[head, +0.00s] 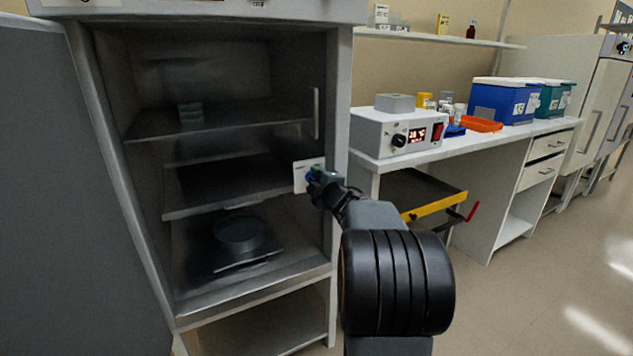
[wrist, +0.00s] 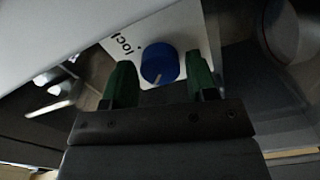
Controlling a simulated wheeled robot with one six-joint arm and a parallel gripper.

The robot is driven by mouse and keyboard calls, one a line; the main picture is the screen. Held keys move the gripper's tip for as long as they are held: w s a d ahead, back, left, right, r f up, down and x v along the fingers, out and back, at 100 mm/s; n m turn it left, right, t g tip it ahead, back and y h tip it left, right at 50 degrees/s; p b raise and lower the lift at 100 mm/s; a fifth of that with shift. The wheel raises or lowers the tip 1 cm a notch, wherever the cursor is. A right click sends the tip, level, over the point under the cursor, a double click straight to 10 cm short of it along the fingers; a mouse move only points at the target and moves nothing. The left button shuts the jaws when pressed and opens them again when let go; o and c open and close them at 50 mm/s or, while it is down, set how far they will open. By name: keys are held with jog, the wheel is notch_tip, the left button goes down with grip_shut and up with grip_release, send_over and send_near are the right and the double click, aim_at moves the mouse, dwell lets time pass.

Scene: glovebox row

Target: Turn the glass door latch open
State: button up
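The latch is a round blue knob (wrist: 160,64) on a white plate marked with letters that look like "loc" (wrist: 190,40). A pale pointer line on the knob points toward its lower edge in the wrist view. The plate (head: 302,178) sits at the right side of the cabinet's glass door (head: 225,140); in the head view the knob is mostly hidden by my gripper. My gripper (head: 320,184) is open. In the wrist view its two green fingers (wrist: 161,78) stand apart on either side of the knob, with visible gaps. I cannot tell how deep they reach.
A vertical handle (head: 316,113) is on the door above the plate. A grey panel (head: 85,190) stands at the left. A white bench (head: 480,140) with an instrument box (head: 398,128) and a yellow-fronted shelf (head: 435,206) is close on the right. Floor at right is clear.

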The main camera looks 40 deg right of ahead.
jog(key=shift+o, duration=1)
jog(key=s+a+p, duration=0.2)
jog(key=s, duration=1.1)
jog(key=shift+s+p, duration=0.4)
jog(key=shift+r, duration=0.1)
jog(key=w+a+r+m+g+h+p, duration=0.1)
jog(key=a+r+m+g+p, duration=0.35)
jog(key=p, duration=0.45)
jog(key=a+r+m+g+h+p, duration=0.1)
jog(key=a+r+m+h+p, duration=0.15)
jog(key=r+m+p, duration=0.4)
jog(key=s+a+r+m+g+y+p, duration=0.1)
jog(key=s+a+r+g+y+p, duration=0.2)
jog(key=s+a+p, duration=0.3)
jog(key=s+a+r+m+g+y+p, duration=0.1)
jog(key=s+a+r+g+y+p, duration=0.2)
jog(key=a+p, duration=0.6)
jog(key=s+a+r+g, duration=0.1)
jog(key=s+a+g, duration=0.1)
jog(key=s+a, duration=0.1)
jog(key=shift+m+g+p, duration=0.3)
jog(key=shift+g, duration=0.05)
